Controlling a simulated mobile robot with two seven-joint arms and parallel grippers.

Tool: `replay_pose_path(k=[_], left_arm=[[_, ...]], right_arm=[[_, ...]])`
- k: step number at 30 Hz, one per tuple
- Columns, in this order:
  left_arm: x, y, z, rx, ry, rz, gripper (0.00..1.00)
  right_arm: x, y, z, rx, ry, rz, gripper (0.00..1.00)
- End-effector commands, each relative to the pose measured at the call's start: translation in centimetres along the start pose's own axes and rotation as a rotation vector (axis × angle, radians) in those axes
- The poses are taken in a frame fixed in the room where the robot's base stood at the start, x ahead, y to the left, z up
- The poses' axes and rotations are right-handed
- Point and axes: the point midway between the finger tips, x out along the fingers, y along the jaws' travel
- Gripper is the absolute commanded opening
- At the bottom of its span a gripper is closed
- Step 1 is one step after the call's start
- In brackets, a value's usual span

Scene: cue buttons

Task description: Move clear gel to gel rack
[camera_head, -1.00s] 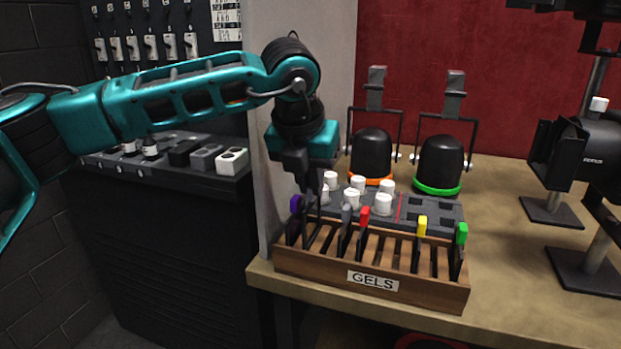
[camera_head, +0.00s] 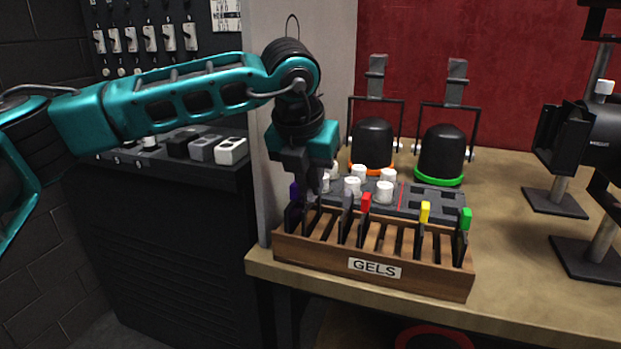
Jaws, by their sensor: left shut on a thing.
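The gel rack (camera_head: 318,259) is a wooden slotted box labelled GELS at the front edge of the bench. Dark gel frames with purple (camera_head: 294,191), grey (camera_head: 348,195), red (camera_head: 366,202), yellow (camera_head: 425,211) and green (camera_head: 465,219) tabs stand in its slots. My left gripper (camera_head: 312,190) points down over the rack's left part, between the purple and grey tabs. It is shut on a thin dark-framed piece that seems to be the clear gel, mostly hidden by the fingers. I cannot tell how deep it sits in a slot. My right gripper is out of view.
A dark grey tray (camera_head: 437,200) with several white knobs (camera_head: 384,191) lies right behind the rack. Two black domed lamps, with orange (camera_head: 373,141) and green (camera_head: 440,151) rims, stand behind it. A spotlight (camera_head: 585,135) is at the right. The bench (camera_head: 515,255) is clear right of the rack.

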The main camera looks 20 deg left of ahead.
Motion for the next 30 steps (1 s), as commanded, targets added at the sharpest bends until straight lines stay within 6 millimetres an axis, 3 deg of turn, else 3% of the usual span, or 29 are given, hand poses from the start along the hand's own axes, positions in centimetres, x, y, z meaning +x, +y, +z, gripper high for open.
replay_pose_path(k=[5, 6, 15, 23, 26, 30], left_arm=[[0.0, 0.0, 0.0, 0.0, 0.0, 0.0, 0.0], [0.0, 0.0, 0.0, 0.0, 0.0, 0.0, 0.13], [0.0, 0.0, 0.0, 0.0, 0.0, 0.0, 0.41], [-0.2, 0.0, 0.0, 0.0, 0.0, 0.0, 0.41], [-1.0, 0.0, 0.1, -0.001, -0.001, -0.001, 0.41], [-3.5, 0.0, 0.1, 0.0, -0.005, -0.002, 0.41]], right_arm=[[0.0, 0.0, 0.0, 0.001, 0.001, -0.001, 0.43], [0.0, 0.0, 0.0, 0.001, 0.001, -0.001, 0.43], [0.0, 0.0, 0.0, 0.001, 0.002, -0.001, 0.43], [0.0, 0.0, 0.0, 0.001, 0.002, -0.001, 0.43], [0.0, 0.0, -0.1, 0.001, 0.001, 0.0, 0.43], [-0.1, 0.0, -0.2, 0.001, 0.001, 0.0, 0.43]])
